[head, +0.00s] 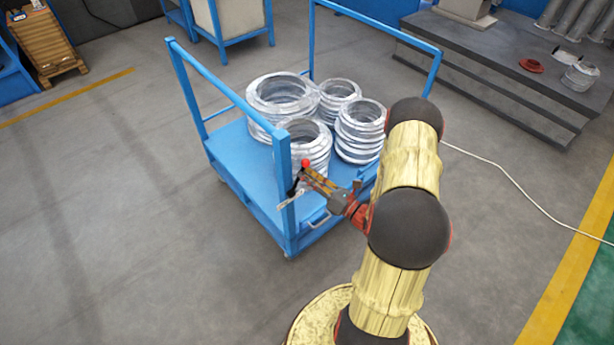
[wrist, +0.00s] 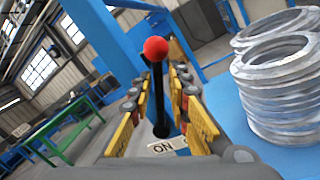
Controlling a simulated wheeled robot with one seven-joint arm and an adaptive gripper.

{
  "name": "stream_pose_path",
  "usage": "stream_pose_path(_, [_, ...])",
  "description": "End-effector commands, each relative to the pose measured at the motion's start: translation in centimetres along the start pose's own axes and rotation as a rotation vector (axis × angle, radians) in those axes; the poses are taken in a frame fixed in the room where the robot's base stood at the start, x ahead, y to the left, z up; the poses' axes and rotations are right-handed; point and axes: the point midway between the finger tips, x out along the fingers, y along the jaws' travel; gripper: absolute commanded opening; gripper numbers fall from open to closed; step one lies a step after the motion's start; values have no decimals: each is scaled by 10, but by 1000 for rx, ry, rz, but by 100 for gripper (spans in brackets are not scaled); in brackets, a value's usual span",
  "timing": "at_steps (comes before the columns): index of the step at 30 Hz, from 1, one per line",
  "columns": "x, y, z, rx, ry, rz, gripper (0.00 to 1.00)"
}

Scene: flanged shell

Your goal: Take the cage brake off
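The cage brake is a black lever with a red ball knob (wrist: 156,48) on the blue wheeled cage (head: 244,165). The knob also shows in the head view (head: 305,163), at the cage's near corner post. In the wrist view the lever (wrist: 159,100) stands nearly upright from a slot, with a plate reading "ON" (wrist: 162,148) at its near end. My gripper (wrist: 162,82) is open, with yellow fingers on either side of the lever and gaps showing beside it. The gripper also shows in the head view (head: 308,180), beside the post. The lever's base is partly hidden.
Stacks of silvery flanged rings (head: 283,92) stand on the cage's deck, close to my gripper's right in the wrist view (wrist: 285,85). A grey stepped platform (head: 490,75) is at the back right. A white cable (head: 505,175) crosses the floor. The left floor is clear.

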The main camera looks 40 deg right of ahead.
Motion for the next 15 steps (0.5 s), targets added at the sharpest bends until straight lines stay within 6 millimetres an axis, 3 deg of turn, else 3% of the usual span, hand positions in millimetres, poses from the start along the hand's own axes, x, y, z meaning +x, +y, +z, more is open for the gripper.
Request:
stream_pose_path(8, [-5, 0, 0, -1, 0, 0, 18])
stream_pose_path(15, [-39, -1, 1, 1, -3, -4, 18])
